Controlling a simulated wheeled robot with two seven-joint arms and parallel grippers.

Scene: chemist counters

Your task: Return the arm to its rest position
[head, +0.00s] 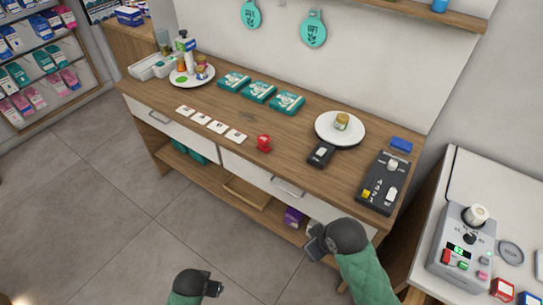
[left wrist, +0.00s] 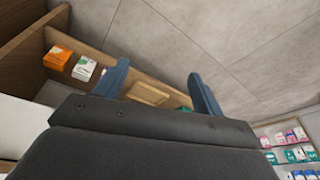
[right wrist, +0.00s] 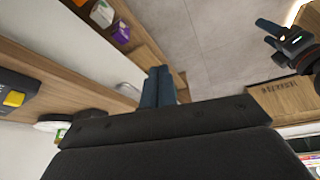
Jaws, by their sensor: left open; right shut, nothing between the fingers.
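My left arm comes in at the bottom of the head view, and its dark gripper (head: 212,287) is over the floor, in front of the counter. In the left wrist view its two blue fingers (left wrist: 160,90) stand apart with nothing between them. My right arm comes in at the lower right of the head view. Its gripper (head: 314,243) is low in front of the counter's front edge, by the lower shelf. In the right wrist view its blue fingers (right wrist: 158,87) are together and hold nothing. The fingertips are hard to see in the head view.
The wooden counter (head: 215,100) carries a red item (head: 263,143), white cards, teal boxes, a white scale plate (head: 323,137) and a black panel (head: 371,194). A purple box (head: 293,217) sits on the lower shelf. A side table (head: 470,180) stands right. Floor at left is clear.

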